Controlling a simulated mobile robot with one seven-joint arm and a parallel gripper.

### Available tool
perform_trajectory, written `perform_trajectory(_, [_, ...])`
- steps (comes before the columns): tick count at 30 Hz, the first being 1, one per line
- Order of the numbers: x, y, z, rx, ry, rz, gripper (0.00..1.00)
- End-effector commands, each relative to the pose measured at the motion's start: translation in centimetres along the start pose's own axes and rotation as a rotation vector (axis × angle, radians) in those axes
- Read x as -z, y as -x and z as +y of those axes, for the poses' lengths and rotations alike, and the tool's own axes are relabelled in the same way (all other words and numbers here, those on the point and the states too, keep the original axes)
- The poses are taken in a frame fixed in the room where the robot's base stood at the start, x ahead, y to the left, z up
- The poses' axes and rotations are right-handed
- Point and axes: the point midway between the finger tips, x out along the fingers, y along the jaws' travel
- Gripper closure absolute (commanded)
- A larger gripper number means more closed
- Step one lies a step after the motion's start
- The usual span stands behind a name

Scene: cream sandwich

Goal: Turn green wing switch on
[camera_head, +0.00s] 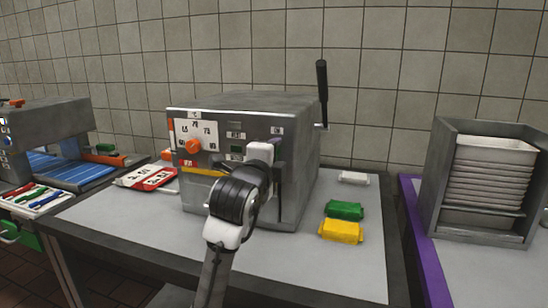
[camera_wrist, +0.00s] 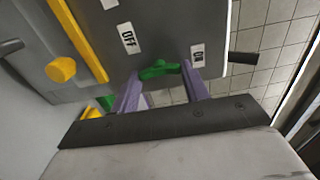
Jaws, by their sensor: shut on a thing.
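The green wing switch (camera_wrist: 158,70) is on the grey front panel of the machine (camera_head: 250,109). In the wrist view it lies roughly crosswise between an "Off" label (camera_wrist: 128,39) and an "On" label (camera_wrist: 197,55). My gripper (camera_wrist: 161,69) has its two purple fingers shut on the switch, one at each end. In the head view my gripper (camera_head: 275,150) is against the right part of the machine's front, and my arm hides the switch.
An orange knob (camera_head: 193,146) and a black lever (camera_head: 322,85) are on the machine. White, green (camera_head: 344,210) and yellow (camera_head: 341,231) packets lie to its right. A red-white card (camera_head: 147,178) lies left. A tray rack (camera_head: 483,185) stands far right. The front table surface is clear.

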Motion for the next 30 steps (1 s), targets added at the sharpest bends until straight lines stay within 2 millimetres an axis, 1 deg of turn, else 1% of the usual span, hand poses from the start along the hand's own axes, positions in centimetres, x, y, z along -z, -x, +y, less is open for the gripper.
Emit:
perform_trajectory(1, [0.0, 0.0, 0.1, -0.002, -0.002, 0.001, 0.53])
perform_trajectory(6, [0.0, 0.0, 0.1, -0.001, -0.001, 0.0, 0.33])
perform_trajectory(14, [0.0, 0.1, 0.0, 0.0, 0.0, 0.0, 0.33])
perform_trajectory(17, [0.0, 0.6, 0.1, 0.001, 0.0, 0.0, 0.33])
perform_trajectory(20, [-0.1, 1.9, 0.1, 0.002, -0.001, -0.001, 0.33])
perform_trajectory(23, [-0.1, 4.0, 0.1, 0.003, -0.002, -0.002, 0.33])
perform_trajectory(30, [-0.1, 9.5, 0.1, 0.003, -0.002, -0.003, 0.33])
